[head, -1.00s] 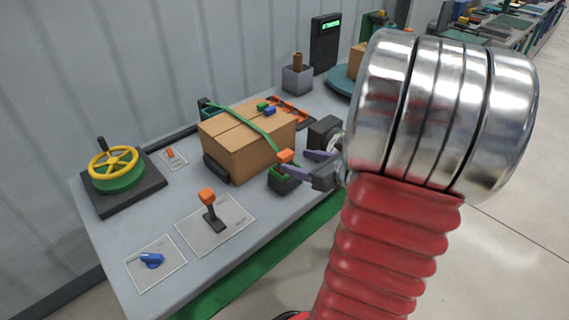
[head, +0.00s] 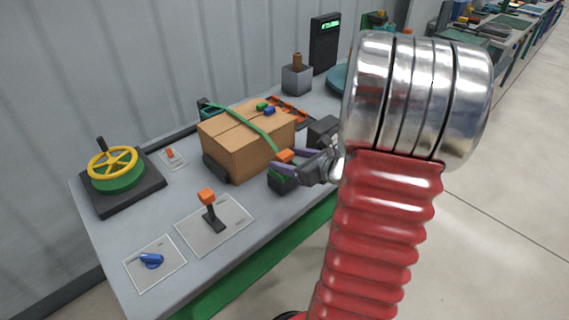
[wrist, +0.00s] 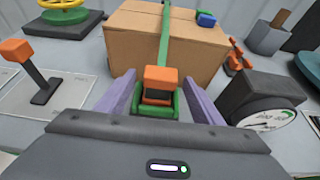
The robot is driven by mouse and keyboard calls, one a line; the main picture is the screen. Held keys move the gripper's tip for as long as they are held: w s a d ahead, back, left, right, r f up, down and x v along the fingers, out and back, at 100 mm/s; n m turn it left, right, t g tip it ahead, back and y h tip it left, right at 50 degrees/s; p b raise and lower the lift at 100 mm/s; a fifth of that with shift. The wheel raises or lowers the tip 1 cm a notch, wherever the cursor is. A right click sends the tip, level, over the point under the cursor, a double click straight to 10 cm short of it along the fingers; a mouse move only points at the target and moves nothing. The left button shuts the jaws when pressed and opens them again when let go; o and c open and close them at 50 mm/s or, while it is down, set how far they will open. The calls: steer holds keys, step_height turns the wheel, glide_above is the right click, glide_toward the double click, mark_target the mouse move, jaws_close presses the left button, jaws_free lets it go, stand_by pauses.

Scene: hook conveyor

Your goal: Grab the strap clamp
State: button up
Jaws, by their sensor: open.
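The strap clamp (wrist: 161,84) has an orange handle on a green base and sits in front of the cardboard box (wrist: 170,36). A green strap (wrist: 165,30) runs from it up over the box. In the head view the clamp's orange handle (head: 286,156) shows at the box's near right edge. My gripper (head: 285,170) is at the clamp. In the wrist view my two purple fingers (wrist: 160,92) stand open, one on each side of the clamp, with gaps between them and the orange handle. The lower part of the clamp is hidden behind my gripper's body.
A round dial gauge (wrist: 262,117) on a dark block stands close to the right finger. An orange-topped lever (wrist: 30,68) is to the left. A yellow handwheel (head: 113,163) and a blue knob (head: 151,261) are farther left on the table.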

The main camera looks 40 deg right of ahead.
steer(key=shift+c, duration=0.2)
steer(key=c, duration=1.2)
step_height(320, 180, up, 10)
stand_by(0.6)
stand_by(0.4)
